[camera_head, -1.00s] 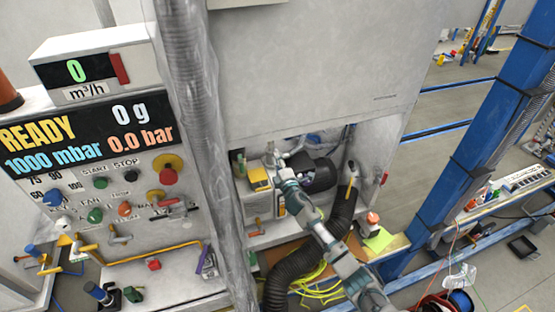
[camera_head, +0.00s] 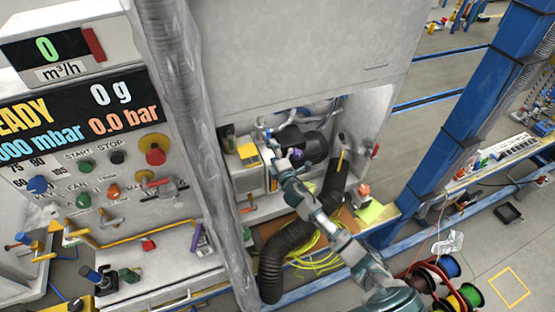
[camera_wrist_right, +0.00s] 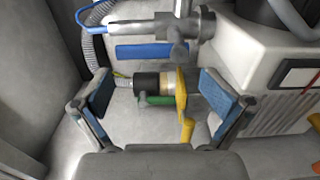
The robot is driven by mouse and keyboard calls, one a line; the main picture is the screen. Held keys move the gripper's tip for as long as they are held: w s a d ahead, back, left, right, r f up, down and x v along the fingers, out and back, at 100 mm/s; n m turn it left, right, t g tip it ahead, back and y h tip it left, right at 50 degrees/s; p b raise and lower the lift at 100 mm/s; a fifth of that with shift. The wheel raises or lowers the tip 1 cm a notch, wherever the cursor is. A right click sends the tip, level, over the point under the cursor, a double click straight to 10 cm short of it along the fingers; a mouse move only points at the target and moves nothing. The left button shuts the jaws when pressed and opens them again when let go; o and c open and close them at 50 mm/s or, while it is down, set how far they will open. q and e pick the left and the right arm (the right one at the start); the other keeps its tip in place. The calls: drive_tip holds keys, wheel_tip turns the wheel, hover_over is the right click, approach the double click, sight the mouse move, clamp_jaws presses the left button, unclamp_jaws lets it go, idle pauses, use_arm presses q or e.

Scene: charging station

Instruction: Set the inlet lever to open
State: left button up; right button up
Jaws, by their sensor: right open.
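My right gripper (camera_wrist_right: 160,104) is open, with its two blue-padded fingers spread wide in the right wrist view. Between and beyond the fingers is a valve with a black and brass body (camera_wrist_right: 152,86) and a green part below it. A yellow lever (camera_wrist_right: 182,98) stands at the valve's right end, closer to the right finger. No finger touches the lever as far as I can see. No label shows whether it is the inlet lever. In the head view my right gripper (camera_head: 270,152) reaches into the cabinet opening, and its fingertips are hard to make out. My left gripper is not in view.
A white box with a vented side (camera_wrist_right: 275,85) stands close at the right in the wrist view. A metal pipe (camera_wrist_right: 150,25) crosses above the valve. In the head view a grey hose (camera_head: 185,120) hangs left of the opening, and a black hose (camera_head: 278,255) lies below my arm.

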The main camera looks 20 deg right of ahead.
drive_tip(key=s, duration=0.6)
drive_tip(key=shift+s+a+r, duration=0.25)
drive_tip(key=shift+r, duration=0.1)
